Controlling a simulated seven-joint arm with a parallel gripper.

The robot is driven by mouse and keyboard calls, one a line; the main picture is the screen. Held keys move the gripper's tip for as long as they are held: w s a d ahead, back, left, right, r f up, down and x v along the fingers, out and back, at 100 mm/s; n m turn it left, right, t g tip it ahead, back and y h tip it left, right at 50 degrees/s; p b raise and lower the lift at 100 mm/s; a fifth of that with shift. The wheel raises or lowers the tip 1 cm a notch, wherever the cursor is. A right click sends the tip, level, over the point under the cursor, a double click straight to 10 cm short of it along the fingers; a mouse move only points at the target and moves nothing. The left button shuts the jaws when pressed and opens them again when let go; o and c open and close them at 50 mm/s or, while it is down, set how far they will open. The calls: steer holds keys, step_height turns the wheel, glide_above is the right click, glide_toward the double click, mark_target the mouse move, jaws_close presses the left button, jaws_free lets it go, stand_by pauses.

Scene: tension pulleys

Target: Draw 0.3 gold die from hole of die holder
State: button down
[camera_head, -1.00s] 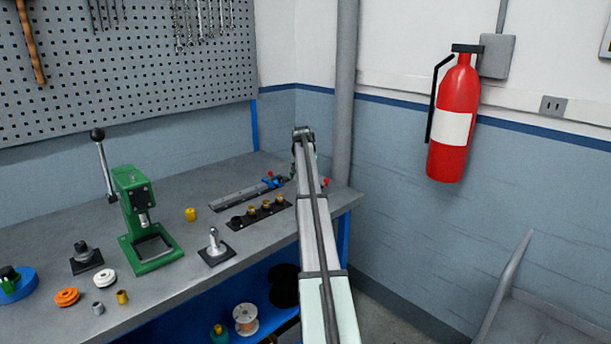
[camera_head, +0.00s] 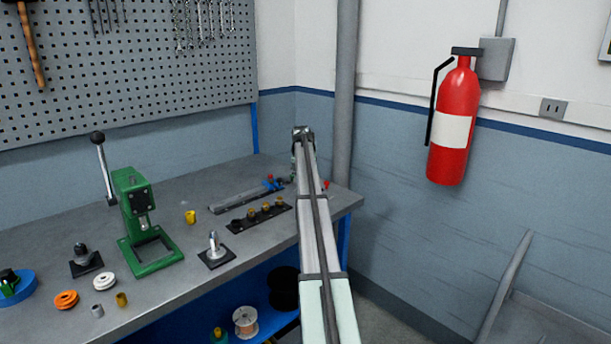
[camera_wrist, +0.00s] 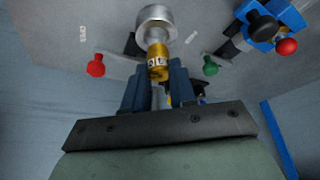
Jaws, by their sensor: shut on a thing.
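The black die holder (camera_head: 233,229) lies on the bench left of my arm in the head view, with several gold dies (camera_head: 265,208) standing in a row on it. Its leftmost place looks dark. In the wrist view, my gripper (camera_wrist: 158,78) is shut on a gold die (camera_wrist: 158,60) with dark marks too small to read surely. A round silver part (camera_wrist: 156,20) lies just beyond the die's end; I cannot tell whether they touch.
A red knob (camera_wrist: 96,66) and a green knob (camera_wrist: 210,67) flank the die in the wrist view. A blue tool (camera_wrist: 262,25) sits upper right. A green press (camera_head: 138,200) and a silver-post stand (camera_head: 215,252) stand further left on the bench.

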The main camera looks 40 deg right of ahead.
steer(key=shift+r, duration=1.8)
steer(key=s+a+f, duration=0.3)
steer(key=s+a, duration=1)
steer(key=a, duration=0.2)
steer(key=s+a+r+n, duration=0.1)
steer(key=a+n, duration=0.1)
steer(key=a, duration=1.5)
steer(key=s+a+n+t+y, duration=0.1)
steer(key=s+a+n, duration=0.1)
steer(key=a, duration=1.6)
steer(key=s+a+r+n+y, duration=0.1)
steer(key=a+n, duration=0.2)
steer(key=a, duration=1.4)
steer(key=shift+s+a+r+t, duration=0.3)
steer(key=shift+a+r, duration=0.05)
